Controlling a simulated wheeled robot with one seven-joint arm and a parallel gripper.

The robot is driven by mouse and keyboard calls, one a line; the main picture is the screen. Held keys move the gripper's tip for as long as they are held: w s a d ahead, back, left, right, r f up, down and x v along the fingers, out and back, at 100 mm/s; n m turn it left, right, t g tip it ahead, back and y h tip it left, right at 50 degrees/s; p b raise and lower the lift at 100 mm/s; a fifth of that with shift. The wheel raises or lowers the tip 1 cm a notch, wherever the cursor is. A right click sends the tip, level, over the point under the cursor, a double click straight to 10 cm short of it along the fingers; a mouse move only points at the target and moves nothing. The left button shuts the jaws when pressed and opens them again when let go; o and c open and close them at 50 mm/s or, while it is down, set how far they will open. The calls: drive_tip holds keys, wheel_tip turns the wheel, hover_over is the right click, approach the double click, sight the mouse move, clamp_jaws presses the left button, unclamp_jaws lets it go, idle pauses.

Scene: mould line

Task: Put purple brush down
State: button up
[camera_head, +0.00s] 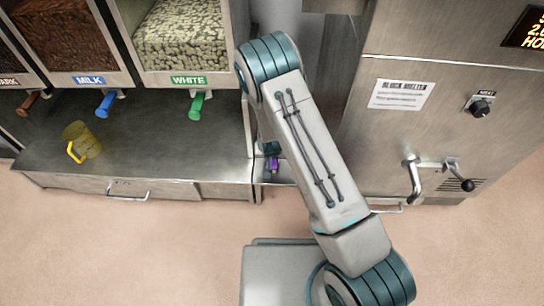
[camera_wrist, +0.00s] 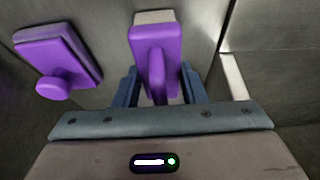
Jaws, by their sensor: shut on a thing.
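The purple brush (camera_wrist: 155,62), with a loop-like handle and a pale edge at its far end, is between the two blue fingers of my gripper (camera_wrist: 158,78) in the wrist view. The fingers are shut on it. In the head view my arm hides most of the gripper, and only a small purple patch (camera_head: 274,166) shows beside the arm, low between the counter and the machine. I cannot tell whether the brush touches a surface.
A second purple piece with a round knob (camera_wrist: 58,62) is left of the brush, apart from it. A yellow jug (camera_head: 82,142) stands on the metal counter (camera_head: 190,155) under chocolate dispensers. A steel melter (camera_head: 440,120) stands at right. The floor in front is clear.

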drive_tip(key=shift+f, duration=0.1)
drive_tip(key=o, duration=1.1)
